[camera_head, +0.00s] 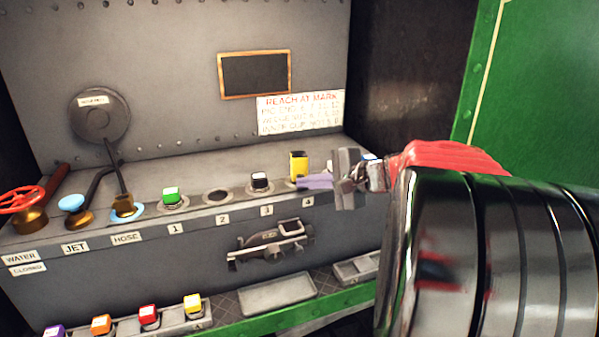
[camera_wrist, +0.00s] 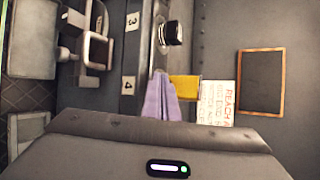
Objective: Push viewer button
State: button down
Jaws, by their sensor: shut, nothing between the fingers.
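My gripper (camera_head: 316,182) has lavender fingers and is shut and empty. It is over the console by label 4, beside a yellow block (camera_head: 298,165). In the wrist view the fingers (camera_wrist: 162,100) lie close to the yellow block (camera_wrist: 186,88); I cannot tell whether they touch. A dark metal device (camera_head: 272,244) with a bracket and rail is on the console's front face, below labels 3 and 4. It also shows in the wrist view (camera_wrist: 92,45). Nothing is labelled viewer, and I cannot make out a viewer button.
Below are trays (camera_head: 277,294) and coloured blocks (camera_head: 149,315).

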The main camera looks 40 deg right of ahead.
jog(key=shift+s, duration=0.2)
jog(key=shift+s+a, duration=0.4)
jog(key=shift+s, duration=0.25)
jog(key=shift+s+a, duration=0.4)
jog(key=shift+s, duration=0.5)
jog(key=shift+s+a, duration=0.45)
jog(key=shift+s, duration=0.45)
jog(key=shift+s+a, duration=0.4)
jog(key=shift+s, duration=0.5)
jog(key=shift+s, duration=0.15)
